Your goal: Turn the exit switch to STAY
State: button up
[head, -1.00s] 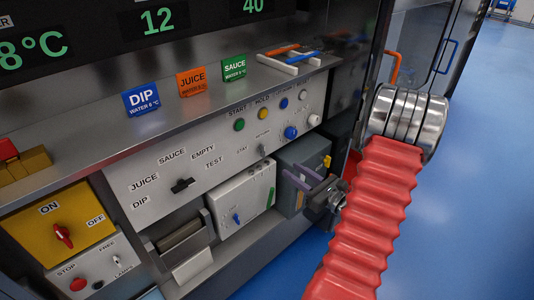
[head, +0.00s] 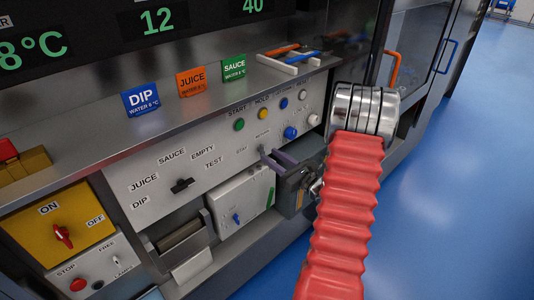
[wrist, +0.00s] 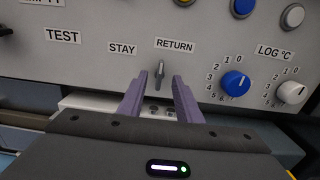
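The exit switch (wrist: 160,69) is a small metal lever on the pale panel, below and between the STAY label (wrist: 122,48) and the RETURN label (wrist: 174,46). Its lever looks nearly upright in the wrist view; I cannot tell which setting it is on. My gripper (wrist: 160,76) is open, with one purple finger to each side of the lever and its tips close to it. I cannot tell if either finger touches the lever. In the head view my gripper (head: 271,155) is at the panel and partly covers the switch area.
A blue knob (wrist: 235,84) and a white knob (wrist: 291,92) are to the right of the switch. A black selector (head: 181,185) is to its left on the panel. A white box (head: 241,199) with a blue knob stands below. The blue floor at right is clear.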

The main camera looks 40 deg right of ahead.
aim_at(264, 152)
jog(key=shift+w, duration=1.8)
jog(key=shift+c, duration=0.3)
grip_shut()
